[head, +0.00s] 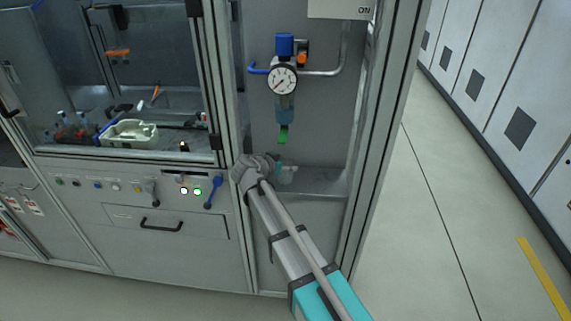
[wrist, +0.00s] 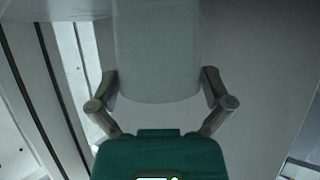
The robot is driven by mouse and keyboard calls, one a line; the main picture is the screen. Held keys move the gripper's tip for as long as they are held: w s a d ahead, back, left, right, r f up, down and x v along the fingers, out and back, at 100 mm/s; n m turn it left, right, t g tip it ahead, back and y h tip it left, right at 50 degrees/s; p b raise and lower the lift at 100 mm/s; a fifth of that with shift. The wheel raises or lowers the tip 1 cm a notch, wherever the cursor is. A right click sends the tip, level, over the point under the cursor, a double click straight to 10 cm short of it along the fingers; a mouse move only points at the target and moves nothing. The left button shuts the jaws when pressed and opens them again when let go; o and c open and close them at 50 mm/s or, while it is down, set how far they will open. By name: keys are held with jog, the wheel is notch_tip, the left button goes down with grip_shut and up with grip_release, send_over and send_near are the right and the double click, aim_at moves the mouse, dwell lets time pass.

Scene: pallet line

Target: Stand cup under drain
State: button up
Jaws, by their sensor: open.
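A pale, whitish cup (wrist: 156,45) stands between my gripper's fingers in the wrist view, its top cut off by the frame. My gripper (wrist: 159,80) is open, with one finger on each side of the cup; I cannot tell whether either touches it. The green drain (head: 283,134) hangs at the bottom of the filter bowl, above the cup. I cannot tell whether they line up exactly.
A pressure gauge (head: 283,79) and blue knob (head: 284,44) sit above the drain. A metal post (head: 380,150) bounds the bay on the right. A pale tray (head: 128,133) lies in the left bay. The floor (head: 440,230) at right is clear.

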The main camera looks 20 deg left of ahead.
jog(key=shift+r, duration=0.1)
jog(key=shift+r, duration=0.15)
jog(key=p+v, duration=0.5)
jog(key=v, duration=0.7)
jog(key=shift+p, duration=0.3)
jog(key=shift+d, duration=0.1)
dwell(0.4)
